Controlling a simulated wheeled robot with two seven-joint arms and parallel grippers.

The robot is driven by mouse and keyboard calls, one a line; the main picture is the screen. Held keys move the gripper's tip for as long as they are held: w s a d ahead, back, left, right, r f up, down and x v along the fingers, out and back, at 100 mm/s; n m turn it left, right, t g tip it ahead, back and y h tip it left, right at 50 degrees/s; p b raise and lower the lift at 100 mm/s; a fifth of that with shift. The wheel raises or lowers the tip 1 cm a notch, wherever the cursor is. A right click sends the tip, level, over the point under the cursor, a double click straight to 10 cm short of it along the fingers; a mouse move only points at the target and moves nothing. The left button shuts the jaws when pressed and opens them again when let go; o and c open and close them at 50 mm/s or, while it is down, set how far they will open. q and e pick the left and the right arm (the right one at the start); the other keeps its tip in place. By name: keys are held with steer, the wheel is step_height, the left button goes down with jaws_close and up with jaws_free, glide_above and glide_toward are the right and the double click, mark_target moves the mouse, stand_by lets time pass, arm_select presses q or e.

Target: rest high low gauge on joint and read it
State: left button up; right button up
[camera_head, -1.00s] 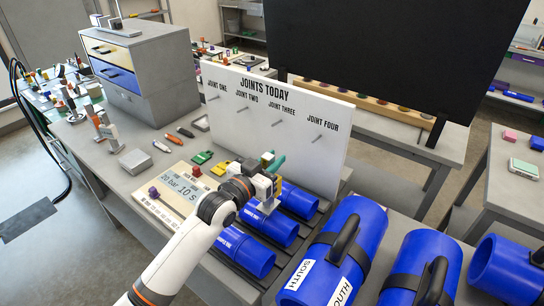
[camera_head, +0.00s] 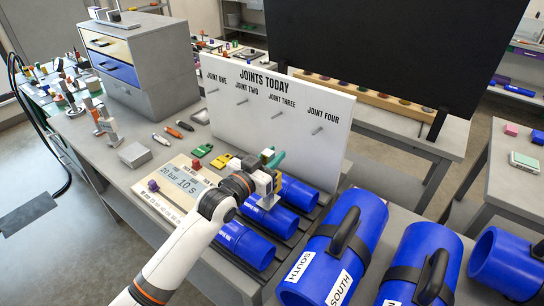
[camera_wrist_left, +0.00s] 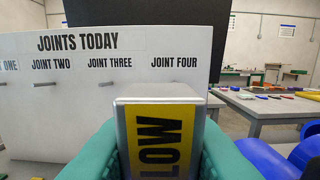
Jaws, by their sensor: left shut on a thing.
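My left gripper (camera_head: 268,176) is shut on the high low gauge, a grey block with a yellow face marked LOW (camera_wrist_left: 160,140). Its teal fingers (camera_wrist_left: 95,150) grip the block from both sides in the left wrist view. In the head view the gripper is over the middle short blue pipe (camera_head: 276,222). A grey part of the gauge (camera_head: 267,201) hangs below the fingers, at or close to the pipe's top; I cannot tell if it touches. Other short blue pipes lie in front (camera_head: 245,245) and behind (camera_head: 299,193). My right gripper is out of view.
The white JOINTS TODAY board (camera_head: 270,125) with pegs stands just behind the pipes. Large blue pipes with black handles (camera_head: 345,245) lie to the right. A display panel reading 20 bar 10 s (camera_head: 180,181) is left of my arm. A drawer cabinet (camera_head: 150,65) stands behind.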

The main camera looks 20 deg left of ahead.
arm_select(q)
steer(key=shift+f+b, duration=0.3)
steer(key=shift+f, duration=0.25)
stand_by(0.6)
stand_by(1.0)
steer(key=shift+f, duration=0.25)
stand_by(1.7)
step_height(320, 180, up, 7)
steer(key=p, duration=0.7)
steer(key=shift+r, duration=0.2)
stand_by(1.4)
